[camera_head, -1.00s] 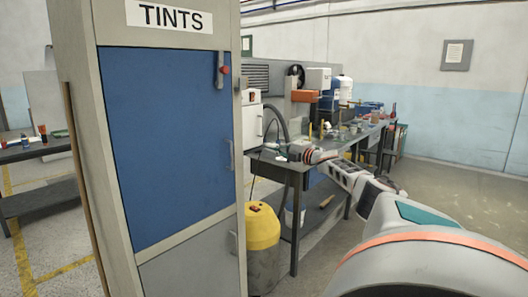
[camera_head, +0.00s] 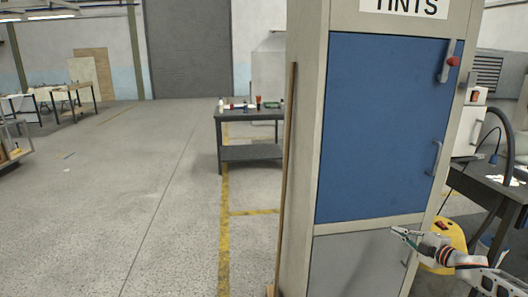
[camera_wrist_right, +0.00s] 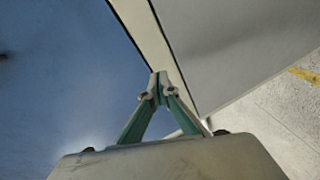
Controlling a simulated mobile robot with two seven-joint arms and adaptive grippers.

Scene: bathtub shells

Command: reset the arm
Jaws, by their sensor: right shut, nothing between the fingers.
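My right gripper (camera_head: 399,233) shows at the lower right of the head view, in front of the grey lower door of the tall tints cabinet (camera_head: 300,150). Its fingers are shut and hold nothing. In the right wrist view the shut fingertips (camera_wrist_right: 158,86) meet in the middle, with the cabinet's blue door (camera_wrist_right: 60,80) and a pale frame strip beyond them. I cannot tell whether the fingertips touch the cabinet. My left gripper is not in view.
A dark table (camera_head: 250,117) with small bottles stands behind the cabinet's left side. The floor at the left is wide and clear, with yellow lines.

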